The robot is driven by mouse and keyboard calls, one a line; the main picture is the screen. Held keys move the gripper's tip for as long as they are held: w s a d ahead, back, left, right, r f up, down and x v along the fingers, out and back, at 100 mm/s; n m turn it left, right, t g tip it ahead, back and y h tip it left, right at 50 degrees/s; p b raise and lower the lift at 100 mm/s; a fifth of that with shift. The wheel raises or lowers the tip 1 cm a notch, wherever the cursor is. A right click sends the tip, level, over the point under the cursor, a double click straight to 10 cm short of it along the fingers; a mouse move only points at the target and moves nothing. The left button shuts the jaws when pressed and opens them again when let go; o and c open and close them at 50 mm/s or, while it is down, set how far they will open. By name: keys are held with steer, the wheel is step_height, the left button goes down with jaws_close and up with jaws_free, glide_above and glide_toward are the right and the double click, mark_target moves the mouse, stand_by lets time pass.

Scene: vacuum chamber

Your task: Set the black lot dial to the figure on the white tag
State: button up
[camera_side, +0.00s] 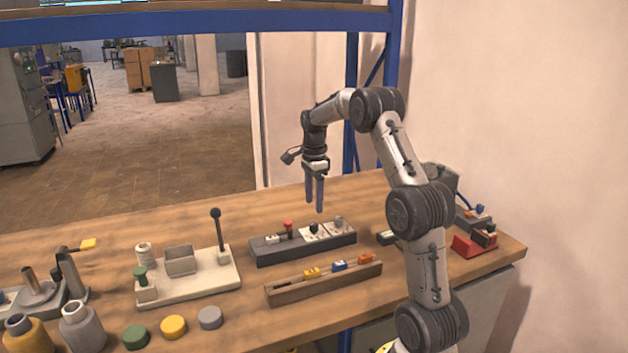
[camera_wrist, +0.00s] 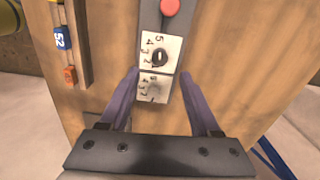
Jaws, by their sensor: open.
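The black lot dial (camera_side: 314,228) sits on a white plate on the dark panel (camera_side: 262,258). In the wrist view the black dial (camera_wrist: 160,58) shows figures around it; I cannot tell which one it points to. A grey dial (camera_side: 338,222) on a second white plate is beside it, and it shows in the wrist view (camera_wrist: 154,91). My gripper (camera_side: 315,207) points down, open and empty, above the panel. In the wrist view its fingertips (camera_wrist: 160,74) lie on either side of the two dial plates. I cannot make out a white tag with a legible figure.
A red knob (camera_side: 288,226) stands on the panel. In front is a wooden rail (camera_side: 325,285) with yellow, blue and orange pieces; the blue piece (camera_wrist: 59,38) appears to read 52. A cream base with an upright black-knobbed lever (camera_side: 217,235) stands left. A red block (camera_side: 474,244) is right.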

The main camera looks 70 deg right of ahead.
step_height(320, 180, up, 7)
stand_by(0.3)
